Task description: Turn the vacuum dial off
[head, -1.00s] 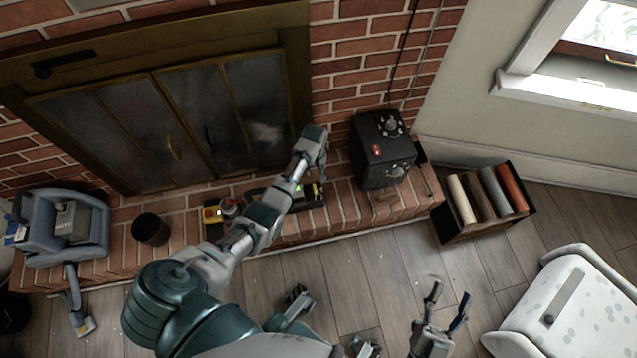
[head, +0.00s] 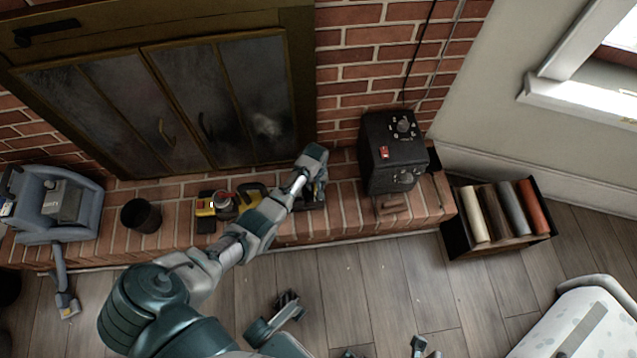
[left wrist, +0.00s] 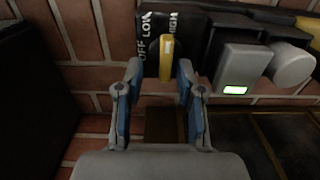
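The vacuum (head: 205,222), a yellow and black device, lies on the brick hearth in the head view, partly hidden by my left arm. In the left wrist view its black dial panel (left wrist: 146,22) reads OFF, LOW and HIGH. The yellow dial (left wrist: 166,58) stands upright, its upper end nearest HIGH. My left gripper (left wrist: 160,72) is open, with a finger on either side of the dial's lower end; I cannot tell whether they touch it. In the head view the left gripper (head: 318,185) is mostly hidden by its wrist. My right gripper (head: 427,348) is cut off at the bottom edge, fingertips apart.
A grey box with a green-lit window (left wrist: 236,90) sits right of the dial. A black box with knobs (head: 390,150) stands right of my left gripper. A blue-grey machine (head: 50,205) and a dark cup (head: 141,216) are left. A crate of rolls (head: 455,240) stands right.

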